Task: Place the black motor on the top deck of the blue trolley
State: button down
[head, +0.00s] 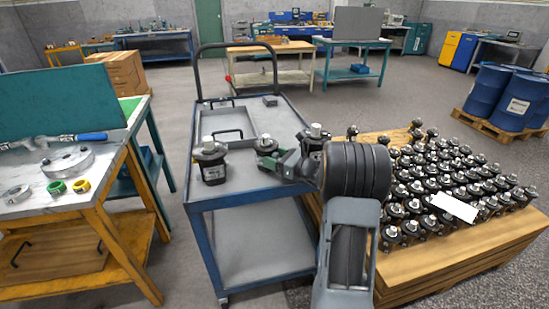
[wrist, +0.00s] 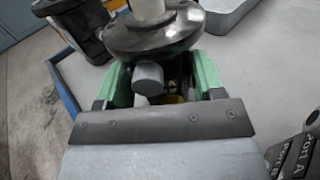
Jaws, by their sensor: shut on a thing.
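A black motor (head: 266,147) with a silvery shaft is between the green fingers of my gripper (head: 272,165), over the near part of the blue trolley's grey top deck (head: 240,181). In the wrist view its round flange and shaft (wrist: 152,35) rise between the green fingers of my gripper (wrist: 165,85), which is shut on it. Whether its base touches the deck is hidden. Another black motor (head: 212,165) stands upright on the deck to the left; it also shows in the wrist view (wrist: 78,22). A further motor (head: 315,132) is partly hidden behind my arm.
A wooden pallet (head: 440,262) with many black motors stands to the right of the trolley. A workbench (head: 105,208) with rings and a tool is at left. The trolley's handle (head: 236,45) rises at its far end. The deck holds a grey tray (head: 228,122) and a small block (head: 270,101).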

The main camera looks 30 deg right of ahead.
jog(key=shift+f, duration=0.15)
jog(key=c, duration=0.6)
grip_release()
jog(key=o, duration=0.4)
